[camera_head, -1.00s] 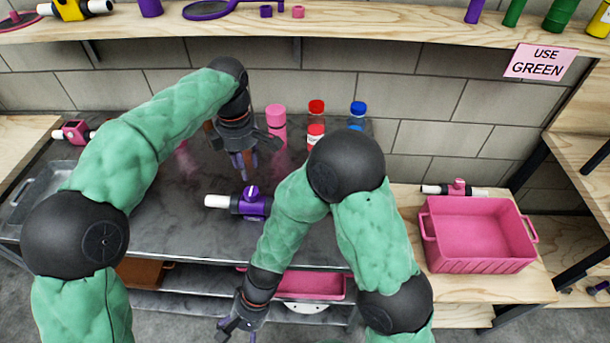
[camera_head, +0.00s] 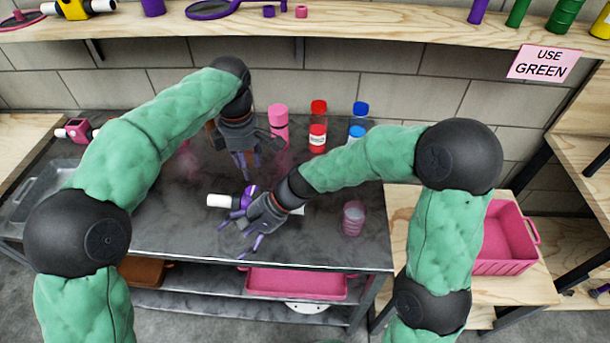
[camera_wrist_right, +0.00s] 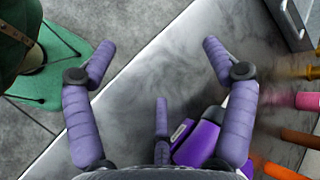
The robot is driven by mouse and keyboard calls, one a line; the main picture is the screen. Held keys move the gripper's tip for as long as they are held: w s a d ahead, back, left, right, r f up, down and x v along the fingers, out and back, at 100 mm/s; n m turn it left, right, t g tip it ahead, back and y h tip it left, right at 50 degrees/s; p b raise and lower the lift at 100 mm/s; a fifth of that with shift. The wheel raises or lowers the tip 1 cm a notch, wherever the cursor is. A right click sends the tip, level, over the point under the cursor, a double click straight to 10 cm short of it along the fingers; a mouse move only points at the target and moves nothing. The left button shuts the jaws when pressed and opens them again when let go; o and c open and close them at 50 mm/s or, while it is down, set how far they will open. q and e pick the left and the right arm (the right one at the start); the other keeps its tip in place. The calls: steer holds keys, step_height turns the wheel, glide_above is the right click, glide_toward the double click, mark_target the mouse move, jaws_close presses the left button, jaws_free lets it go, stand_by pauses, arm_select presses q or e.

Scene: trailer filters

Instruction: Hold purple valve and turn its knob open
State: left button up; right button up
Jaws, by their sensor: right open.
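The purple valve (camera_head: 250,191) with a white pipe end lies on the dark table. My right gripper covers much of its body and right side. Part of a purple body, likely the valve, shows at the bottom of the right wrist view (camera_wrist_right: 203,138). My right gripper (camera_head: 240,234) is open and empty at the valve's near side, its fingers spread over the table; they also show wide apart in the right wrist view (camera_wrist_right: 158,47). My left gripper (camera_head: 245,166) points down just behind the valve, apart from it; its finger opening is unclear.
A pink cup (camera_head: 354,218) stands right of the valve. A pink bottle (camera_head: 278,122), red-capped bottles (camera_head: 318,135) and blue-capped bottles (camera_head: 359,122) stand at the back. A pink crate (camera_head: 505,265) is at the right. The table front left of the right gripper is clear.

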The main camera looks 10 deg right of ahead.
steer(key=w+d+r+t, duration=0.1)
steer(key=w+d+r, duration=0.1)
steer(key=w+d, duration=0.1)
steer(key=w+d+r, duration=0.3)
steer(key=d, duration=0.3)
steer(key=w+d+r+t, duration=0.1)
steer(key=w+d+r, duration=0.1)
steer(key=w+d, duration=0.1)
steer(key=shift+w+d+r+n+t, duration=0.1)
steer(key=shift+d+n+t, duration=0.1)
steer(key=shift+d, duration=0.25)
steer(key=shift+w+d+r+n+t, duration=0.1)
steer(key=shift+d+n, duration=0.1)
steer(key=shift+d, duration=0.2)
steer(key=w+d+f+n+g+y, duration=0.25)
steer(key=d+f+n+g, duration=0.35)
steer(key=n, duration=0.8)
steer(key=shift+t+h, duration=0.45)
steer(key=shift+t, duration=0.05)
steer(key=x, duration=0.9)
steer(key=shift+w+a+r, duration=0.15)
steer(key=shift+w+a, duration=0.1)
steer(key=shift+a, duration=0.15)
